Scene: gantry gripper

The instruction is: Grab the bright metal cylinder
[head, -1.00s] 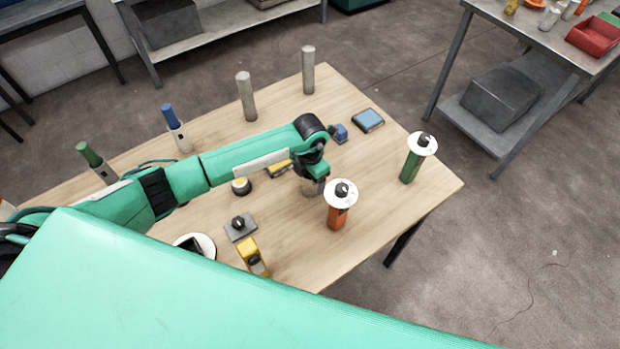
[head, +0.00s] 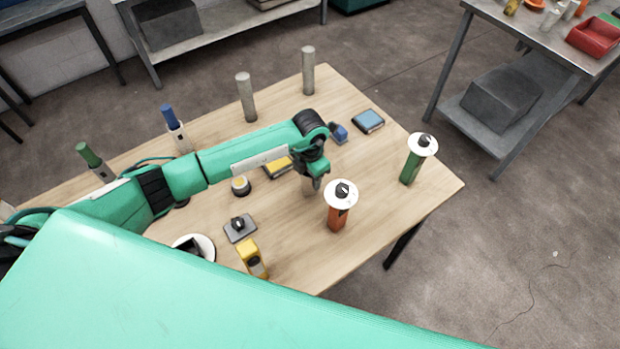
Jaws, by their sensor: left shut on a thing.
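My left gripper (head: 314,182) is over the right half of the wooden table, just left of the orange cylinder. It is shut on a short pale metal cylinder (head: 308,188), which shows partly below the fingers. My wrist hides the cylinder's upper part, and I cannot tell whether its foot touches the table. Two taller dull grey cylinders stand upright at the table's back edge, one (head: 246,97) left of the other (head: 308,71). My right gripper is not in view.
The orange cylinder (head: 337,217) with a white disc top stands close to my gripper. A green one (head: 411,167) stands further right.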

